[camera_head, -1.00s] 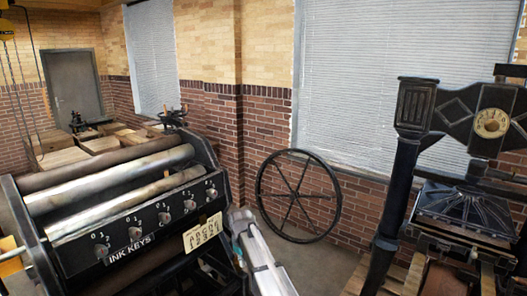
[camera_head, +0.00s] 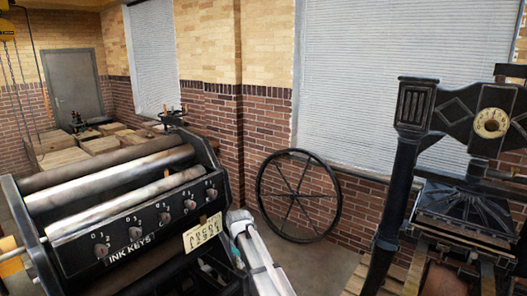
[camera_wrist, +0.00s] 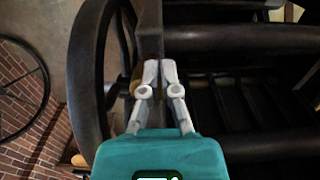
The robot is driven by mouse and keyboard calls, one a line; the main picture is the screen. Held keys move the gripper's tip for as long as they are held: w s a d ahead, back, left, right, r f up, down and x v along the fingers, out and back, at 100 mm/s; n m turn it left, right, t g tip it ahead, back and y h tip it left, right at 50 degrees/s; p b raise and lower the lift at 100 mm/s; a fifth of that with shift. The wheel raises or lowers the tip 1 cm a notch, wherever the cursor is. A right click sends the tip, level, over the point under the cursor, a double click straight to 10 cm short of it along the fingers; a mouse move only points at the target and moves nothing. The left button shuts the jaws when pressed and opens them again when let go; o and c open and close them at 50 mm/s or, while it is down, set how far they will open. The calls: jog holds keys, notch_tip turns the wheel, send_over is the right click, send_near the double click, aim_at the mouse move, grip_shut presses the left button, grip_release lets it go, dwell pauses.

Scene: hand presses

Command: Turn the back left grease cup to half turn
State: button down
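My gripper (camera_wrist: 160,68) shows in the wrist view with its two pale fingertips together, against a dark upright frame plate (camera_wrist: 150,25) of a press. A small brownish part (camera_wrist: 135,82) sits just left of the fingers, partly hidden; I cannot tell whether it is a grease cup. No grease cup can be made out for certain in either view. In the head view, the ink-key press (camera_head: 130,215) stands at the left, and my arm's pale link reaches down beside its right end. My gripper is hidden there.
A large spoked wheel (camera_head: 298,195) stands by the brick wall in the head view. A black hand press (camera_head: 405,180) with a dial stands at the right. In the wrist view, a dark curved wheel rim (camera_wrist: 88,70) is close left of the gripper, and a dark roller (camera_wrist: 240,40) lies right.

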jog(key=shift+s+d, duration=0.15)
jog(key=shift+s, duration=0.2)
dwell(0.4)
notch_tip(320, 180, up, 6)
jog(key=p, duration=0.6)
dwell(0.4)
jog(key=s+d+f+m+b, duration=0.2)
jog(key=s+d+m, duration=0.3)
jog(key=s+d, duration=0.6)
jog(key=s+d+f+m+b, duration=0.2)
jog(key=s+d+m, duration=0.3)
jog(key=s+d, duration=0.6)
jog(key=d, duration=0.2)
jog(key=shift+s+d+f+b, duration=0.2)
jog(key=shift+d+f+b, duration=0.15)
jog(key=shift+d, duration=0.05)
